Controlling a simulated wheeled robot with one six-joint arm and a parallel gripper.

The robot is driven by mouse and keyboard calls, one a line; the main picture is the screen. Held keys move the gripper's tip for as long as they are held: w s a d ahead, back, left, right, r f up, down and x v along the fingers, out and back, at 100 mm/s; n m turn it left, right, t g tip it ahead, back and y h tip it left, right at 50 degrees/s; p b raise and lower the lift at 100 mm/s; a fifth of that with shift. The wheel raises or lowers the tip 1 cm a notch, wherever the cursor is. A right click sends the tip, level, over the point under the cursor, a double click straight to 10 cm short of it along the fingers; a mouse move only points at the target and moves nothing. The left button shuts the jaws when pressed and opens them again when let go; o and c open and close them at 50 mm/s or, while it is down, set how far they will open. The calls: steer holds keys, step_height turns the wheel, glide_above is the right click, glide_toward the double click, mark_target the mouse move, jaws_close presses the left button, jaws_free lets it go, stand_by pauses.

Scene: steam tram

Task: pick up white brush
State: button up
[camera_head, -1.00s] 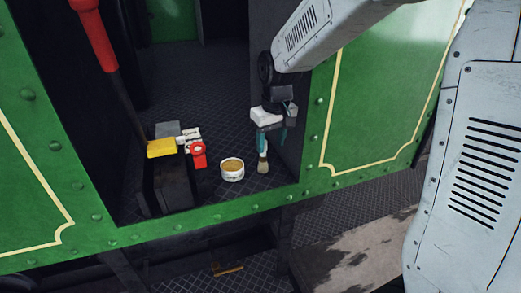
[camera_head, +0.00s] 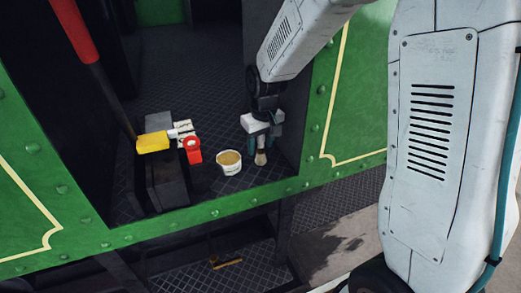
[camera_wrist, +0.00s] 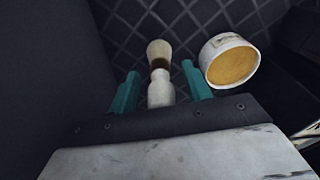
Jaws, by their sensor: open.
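The white brush (camera_wrist: 160,90) has a pale handle and a tuft of tan bristles. In the wrist view it lies between the two teal fingers of my gripper (camera_wrist: 162,92), with its bristle end beyond the fingertips. Gaps show on both sides of the handle, so the fingers are open around it in the picture. In the head view the brush (camera_head: 260,158) shows just below my gripper (camera_head: 262,146), near the right wall of the doorway. The upper handle is hidden behind the gripper.
A round white tub with tan contents (camera_head: 229,162) stands close left of the brush. Farther left are a red item (camera_head: 192,150), a yellow piece (camera_head: 153,142) and a dark block (camera_head: 165,185). The dark right wall of the doorway is close to my gripper.

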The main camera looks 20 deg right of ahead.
steer(key=shift+f, duration=0.15)
jaws_close()
steer(key=shift+r, duration=0.4)
step_height(320, 180, up, 3)
steer(key=shift+r, duration=0.1)
steer(key=w+a, duration=1)
steer(key=w, duration=0.5)
steer(key=shift+f, duration=0.25)
